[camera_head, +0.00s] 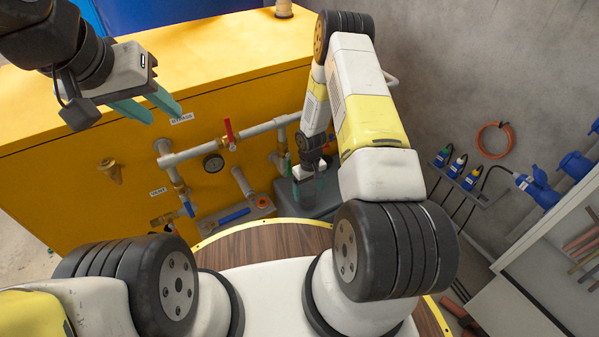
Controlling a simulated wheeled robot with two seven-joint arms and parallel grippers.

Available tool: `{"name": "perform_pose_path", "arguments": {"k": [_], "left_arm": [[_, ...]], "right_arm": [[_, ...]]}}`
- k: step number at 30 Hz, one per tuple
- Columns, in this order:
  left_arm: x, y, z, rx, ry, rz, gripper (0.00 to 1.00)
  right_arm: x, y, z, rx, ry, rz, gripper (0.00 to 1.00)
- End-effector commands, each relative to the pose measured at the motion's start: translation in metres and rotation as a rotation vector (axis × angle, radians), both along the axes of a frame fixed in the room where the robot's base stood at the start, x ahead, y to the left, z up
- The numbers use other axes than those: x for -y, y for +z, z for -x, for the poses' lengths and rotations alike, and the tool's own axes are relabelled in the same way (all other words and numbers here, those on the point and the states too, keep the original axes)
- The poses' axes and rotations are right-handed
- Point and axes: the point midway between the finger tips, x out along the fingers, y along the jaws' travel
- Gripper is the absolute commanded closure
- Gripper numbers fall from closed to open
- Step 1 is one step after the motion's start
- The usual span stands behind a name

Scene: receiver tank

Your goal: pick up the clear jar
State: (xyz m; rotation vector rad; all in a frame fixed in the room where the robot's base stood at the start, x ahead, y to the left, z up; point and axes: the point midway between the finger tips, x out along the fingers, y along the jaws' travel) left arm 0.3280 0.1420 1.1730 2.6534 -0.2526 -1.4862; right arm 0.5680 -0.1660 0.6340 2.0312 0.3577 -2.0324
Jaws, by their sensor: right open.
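I cannot make out the clear jar; it may be hidden by my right gripper or too faint to see. My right gripper (309,186) points down over a dark grey box (322,208) at the foot of the yellow tank. It is small and partly dark in the view, and its jaws are open. I cannot tell whether anything stands between its fingers. My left gripper (163,115) is at the upper left, in front of the tank's top edge. Its two teal fingers are apart with nothing between them.
A tray with a blue tool (235,216) lies beside the grey box. Blue connectors (457,166) and a shelf unit (545,250) stand right.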

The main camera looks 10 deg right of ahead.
Motion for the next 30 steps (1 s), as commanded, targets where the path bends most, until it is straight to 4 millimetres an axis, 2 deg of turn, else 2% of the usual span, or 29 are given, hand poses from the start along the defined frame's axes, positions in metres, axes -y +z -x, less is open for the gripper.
{"name": "perform_pose_path", "arguments": {"k": [10, 19, 20, 27, 30], "left_arm": [[0.0, 0.0, 0.0, 0.0, 0.0, 0.0, 0.64], [0.0, 0.0, 0.0, 0.0, 0.0, 0.0, 0.64], [0.0, 0.0, 0.0, 0.0, 0.0, 0.0, 0.64], [0.0, 0.0, 0.0, 0.0, 0.0, 0.0, 0.64], [0.0, 0.0, 0.0, 0.0, 0.0, 0.0, 0.64]], "right_arm": [[-0.002, -0.048, -0.002, 0.0, -0.001, 0.0, 0.19], [-0.002, -0.052, -0.003, 0.001, -0.001, 0.0, 0.19], [-0.002, -0.052, -0.003, 0.001, -0.001, 0.0, 0.23], [-0.002, -0.052, -0.003, 0.001, 0.0, 0.0, 0.7], [-0.002, -0.052, -0.003, 0.001, 0.0, 0.0, 0.87]]}}
